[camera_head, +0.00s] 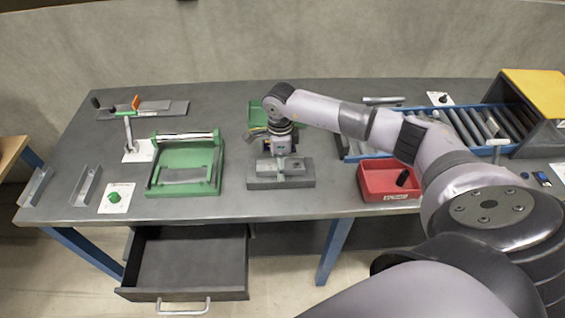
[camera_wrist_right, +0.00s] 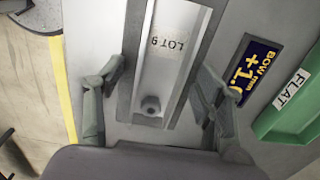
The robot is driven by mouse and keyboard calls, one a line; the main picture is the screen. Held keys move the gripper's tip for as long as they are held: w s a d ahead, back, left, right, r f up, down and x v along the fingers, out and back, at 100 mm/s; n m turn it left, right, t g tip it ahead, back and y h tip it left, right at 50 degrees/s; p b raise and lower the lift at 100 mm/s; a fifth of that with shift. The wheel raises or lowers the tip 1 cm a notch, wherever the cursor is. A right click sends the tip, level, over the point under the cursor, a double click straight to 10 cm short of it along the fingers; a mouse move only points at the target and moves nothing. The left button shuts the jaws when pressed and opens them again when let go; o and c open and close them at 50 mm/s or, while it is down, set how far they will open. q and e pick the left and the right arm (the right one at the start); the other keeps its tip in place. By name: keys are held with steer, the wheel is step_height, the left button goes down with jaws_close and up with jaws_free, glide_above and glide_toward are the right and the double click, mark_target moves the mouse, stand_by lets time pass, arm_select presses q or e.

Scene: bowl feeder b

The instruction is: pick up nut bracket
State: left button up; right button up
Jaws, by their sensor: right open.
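The nut bracket (camera_wrist_right: 170,70) is a pale grey channel with "LOT 9" marked on its floor and a nut (camera_wrist_right: 151,106) near its close end. It lies on a grey block fixture (camera_head: 281,182) at the middle of the bench. My right gripper (camera_wrist_right: 161,84) is open, with one finger on each side of the bracket near the nut; I cannot tell whether they touch it. In the head view my right gripper (camera_head: 281,151) hangs over the fixture and hides part of it. My left gripper is not in view.
A display (camera_wrist_right: 251,68) reading "BOW mm" sits right of the bracket, beside a green tray marked "FLAT" (camera_wrist_right: 270,128). A green frame (camera_head: 186,192) stands left, a red bin (camera_head: 373,183) and roller conveyor (camera_head: 464,127) right. A drawer (camera_head: 190,262) hangs open below.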

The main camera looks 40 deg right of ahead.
steer(key=shift+c, duration=0.5)
steer(key=c, duration=1.2)
